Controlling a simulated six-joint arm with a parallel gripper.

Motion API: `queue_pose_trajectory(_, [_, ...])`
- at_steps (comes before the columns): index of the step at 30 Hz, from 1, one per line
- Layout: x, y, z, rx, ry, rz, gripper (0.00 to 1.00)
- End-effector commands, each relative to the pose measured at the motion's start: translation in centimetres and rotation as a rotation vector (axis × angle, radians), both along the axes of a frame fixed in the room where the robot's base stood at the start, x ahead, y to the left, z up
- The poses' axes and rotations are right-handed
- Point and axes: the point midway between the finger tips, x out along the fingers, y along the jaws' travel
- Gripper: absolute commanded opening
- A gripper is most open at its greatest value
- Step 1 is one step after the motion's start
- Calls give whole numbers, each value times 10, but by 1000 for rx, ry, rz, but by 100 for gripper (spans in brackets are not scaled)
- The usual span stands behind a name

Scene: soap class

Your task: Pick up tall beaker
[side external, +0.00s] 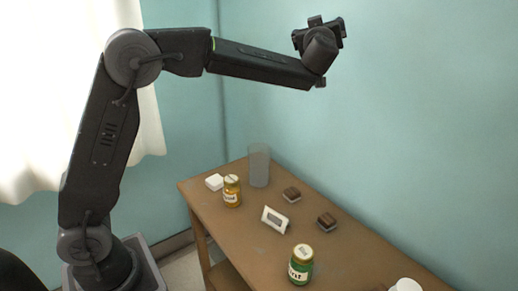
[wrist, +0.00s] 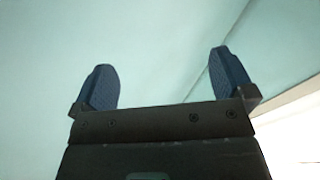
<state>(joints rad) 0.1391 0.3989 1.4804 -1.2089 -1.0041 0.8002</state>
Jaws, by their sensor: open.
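The tall beaker (side external: 259,166) is a clear, greyish upright cylinder. It stands near the far left end of the brown table in the side view, close to the wall. My gripper (side external: 319,27) is raised high above the table, up and to the right of the beaker in the side view, well apart from it. In the wrist view my gripper (wrist: 164,85) shows two blue fingers spread wide with nothing between them. The wrist view shows only wall and a bright patch; the beaker is not in it.
On the wooden table (side external: 238,223) stand an amber jar (side external: 232,191) just in front of the beaker, a white block (side external: 214,182), a small white framed device (side external: 275,219), two brown-topped blocks (side external: 291,194) (side external: 326,221), a green jar (side external: 301,264) and a white object (side external: 406,286).

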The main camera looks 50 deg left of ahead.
Motion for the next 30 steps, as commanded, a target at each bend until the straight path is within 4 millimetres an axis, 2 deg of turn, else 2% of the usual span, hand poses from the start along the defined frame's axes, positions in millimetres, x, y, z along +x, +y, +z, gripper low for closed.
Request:
queue_pose_trajectory(1, [6,8,-20,-2,21,107,100])
queue_pose_trajectory(7, [-3,29,-78,-9,122,472,100])
queue_pose_trajectory(12, [-16,32,-115,-11,216,682,100])
queue_pose_trajectory(19, [-35,26,-158,-10,352,914,100])
queue_pose_trajectory(30, [-37,27,-329,-5,358,916,100])
